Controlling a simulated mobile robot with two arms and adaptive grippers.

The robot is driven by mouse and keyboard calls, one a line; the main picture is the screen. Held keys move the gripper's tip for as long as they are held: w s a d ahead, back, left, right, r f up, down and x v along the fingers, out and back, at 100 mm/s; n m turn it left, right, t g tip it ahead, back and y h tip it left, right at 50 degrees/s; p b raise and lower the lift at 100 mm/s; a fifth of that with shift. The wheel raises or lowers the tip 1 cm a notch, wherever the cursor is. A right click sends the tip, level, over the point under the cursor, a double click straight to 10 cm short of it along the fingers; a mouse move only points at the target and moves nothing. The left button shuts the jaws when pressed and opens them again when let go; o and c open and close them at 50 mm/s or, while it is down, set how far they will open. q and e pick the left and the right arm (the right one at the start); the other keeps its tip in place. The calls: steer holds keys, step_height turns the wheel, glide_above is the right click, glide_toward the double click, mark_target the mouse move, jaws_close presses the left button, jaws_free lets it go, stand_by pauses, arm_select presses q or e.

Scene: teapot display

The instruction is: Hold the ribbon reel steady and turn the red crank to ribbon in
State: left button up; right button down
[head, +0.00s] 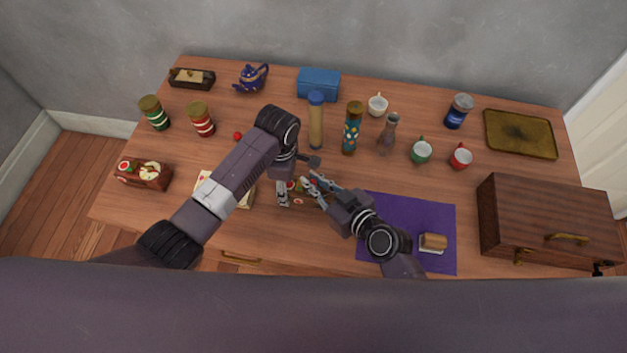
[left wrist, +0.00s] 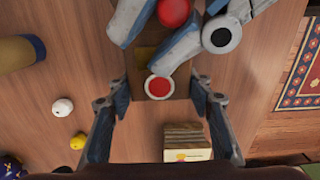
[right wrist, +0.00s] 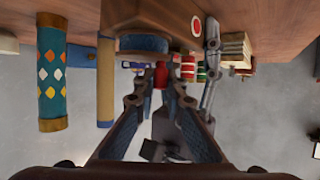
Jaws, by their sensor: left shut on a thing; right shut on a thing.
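The ribbon reel (head: 298,201) is mostly hidden by my grippers in the head view, near the table's front middle. Its wooden body shows in the left wrist view (left wrist: 150,110), with a red and white round mark. My left gripper (head: 287,190) is shut on the reel's body, one finger on each side. The crank's red knob (left wrist: 173,12) also shows in the right wrist view (right wrist: 161,73). There it sits between the fingertips of my right gripper (head: 312,187), which is shut on it. A blue round part (right wrist: 143,43) lies just beyond.
Two tall cylinders, one tan (head: 316,125) and one patterned (head: 352,130), stand behind the grippers. A purple mat (head: 405,215) and a wooden case (head: 547,220) lie to the right. A stack of cards or booklets (left wrist: 185,140) lies beside the reel.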

steer(key=shift+d+f, duration=0.1)
steer(key=shift+f, duration=0.05)
steer(key=c, duration=2)
jaws_free()
steer(key=shift+o, duration=0.2)
steer(key=v, duration=1.2)
arm_select(q)
steer(key=o, duration=1.6)
